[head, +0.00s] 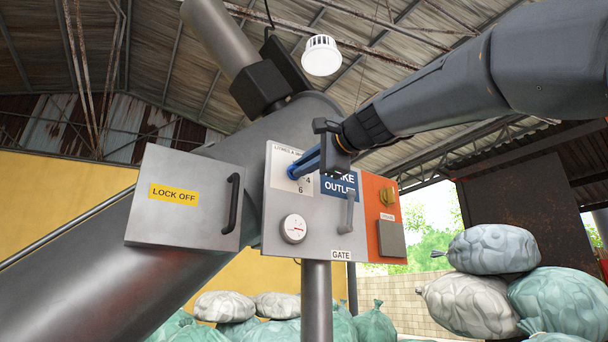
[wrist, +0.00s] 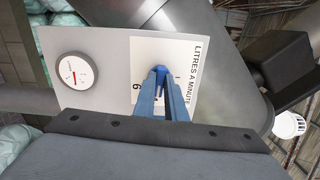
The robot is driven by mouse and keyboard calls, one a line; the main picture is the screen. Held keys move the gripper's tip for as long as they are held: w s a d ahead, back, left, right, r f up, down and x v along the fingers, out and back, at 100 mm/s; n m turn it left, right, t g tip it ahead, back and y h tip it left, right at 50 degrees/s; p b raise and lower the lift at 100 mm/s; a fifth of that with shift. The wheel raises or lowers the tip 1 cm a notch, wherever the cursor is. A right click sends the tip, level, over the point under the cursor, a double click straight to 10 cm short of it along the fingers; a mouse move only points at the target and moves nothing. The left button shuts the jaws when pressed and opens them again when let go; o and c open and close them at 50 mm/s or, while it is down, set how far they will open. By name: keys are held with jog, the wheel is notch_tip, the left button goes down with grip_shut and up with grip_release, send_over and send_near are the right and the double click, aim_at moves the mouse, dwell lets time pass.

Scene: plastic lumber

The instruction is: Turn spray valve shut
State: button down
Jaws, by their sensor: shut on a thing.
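The spray valve (head: 292,173) is a small blue handle on the grey control panel, in front of a white dial plate (head: 284,186) marked "LITRES A MINUTE". My gripper (head: 300,168) reaches in from the upper right, its blue fingers closed on the handle. In the wrist view the gripper (wrist: 163,88) points at the dial, and the tip of the valve (wrist: 160,70) shows between the fingers. The fingers hide most of the handle and part of the scale, so its exact setting is hard to read. A 4 and a 6 are visible.
A "LOCK OFF" door (head: 185,198) stands to the left. Sacks (head: 492,250) are piled at the lower right.

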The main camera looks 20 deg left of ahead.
jog(key=n+b, duration=0.2)
jog(key=n, duration=0.4)
jog(key=n+b, duration=0.3)
jog(key=n, duration=0.3)
jog(key=n+b, duration=0.3)
jog(key=n, duration=0.3)
jog(key=shift+w+d+f+n, duration=0.15)
jog(key=shift+w+f+n, duration=0.05)
jog(key=shift+f+n, duration=0.1)
dwell(0.3)
jog(key=c, duration=1.8)
grip_release()
jog(key=b+v, duration=0.3)
jog(key=v, duration=0.5)
